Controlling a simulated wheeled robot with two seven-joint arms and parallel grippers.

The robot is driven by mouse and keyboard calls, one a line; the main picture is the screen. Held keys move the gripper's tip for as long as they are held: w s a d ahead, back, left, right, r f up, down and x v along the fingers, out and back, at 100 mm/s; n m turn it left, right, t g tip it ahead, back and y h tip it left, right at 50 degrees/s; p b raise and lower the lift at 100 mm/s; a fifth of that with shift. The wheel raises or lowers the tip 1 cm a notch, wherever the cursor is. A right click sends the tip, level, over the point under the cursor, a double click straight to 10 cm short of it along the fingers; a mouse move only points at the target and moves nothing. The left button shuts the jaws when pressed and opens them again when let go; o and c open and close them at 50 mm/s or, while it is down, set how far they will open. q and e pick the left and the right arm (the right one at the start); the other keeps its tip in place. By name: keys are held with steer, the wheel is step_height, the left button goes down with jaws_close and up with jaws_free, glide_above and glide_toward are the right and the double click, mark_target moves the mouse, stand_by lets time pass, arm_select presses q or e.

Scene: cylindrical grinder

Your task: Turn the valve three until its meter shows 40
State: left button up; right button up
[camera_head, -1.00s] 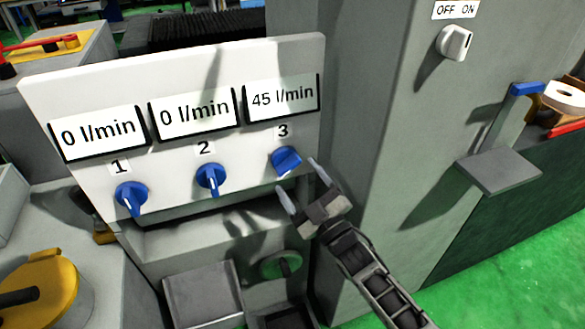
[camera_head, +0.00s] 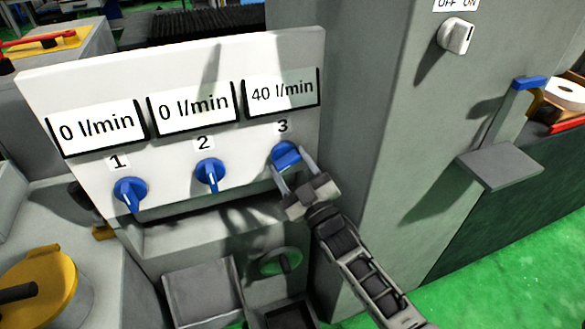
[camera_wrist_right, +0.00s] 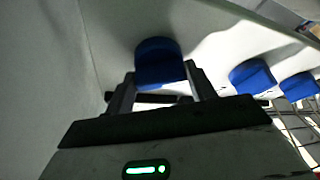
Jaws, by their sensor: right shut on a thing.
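Valve three is a blue knob (camera_head: 286,154) under the label 3 on the white panel (camera_head: 232,62). Its meter (camera_head: 282,93) reads 40 l/min. My right gripper (camera_head: 292,167) is at the knob from below, with its fingers on both sides of it, shut on it. In the right wrist view the blue knob (camera_wrist_right: 160,62) sits between the fingertips (camera_wrist_right: 160,80). My left gripper is not in view.
Valve one (camera_head: 130,193) and valve two (camera_head: 209,174) are blue knobs to the left, with meters reading 0 l/min. A grey column (camera_head: 365,130) stands close to the right of the panel, with an OFF/ON switch (camera_head: 456,36). A green round handle (camera_head: 280,262) is below.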

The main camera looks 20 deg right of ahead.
steer(key=shift+m+h, duration=0.4)
steer(key=shift+m, duration=0.5)
steer(key=o, duration=1)
steer(key=v, duration=0.5)
steer(key=b+v, duration=0.1)
steer(key=v, duration=1)
steer(key=shift+w+a+f+b, duration=0.1)
steer(key=shift+f+b, duration=0.15)
steer(key=shift+b, duration=0.05)
steer(key=s+a+f+m+g, duration=0.1)
steer(key=s+f+g, duration=0.1)
steer(key=s+g, duration=0.1)
steer(key=s+a+f+m+g, duration=0.2)
steer(key=s+f+g, duration=0.1)
steer(key=g, duration=0.1)
steer(key=s+a+f+m+g, duration=0.1)
steer(key=s+a+f+g, duration=0.1)
steer(key=s+f+g, duration=0.1)
steer(key=shift+s+m+g+h, duration=0.3)
steer(key=shift+s+g+h, duration=0.05)
steer(key=shift+g+h, duration=0.05)
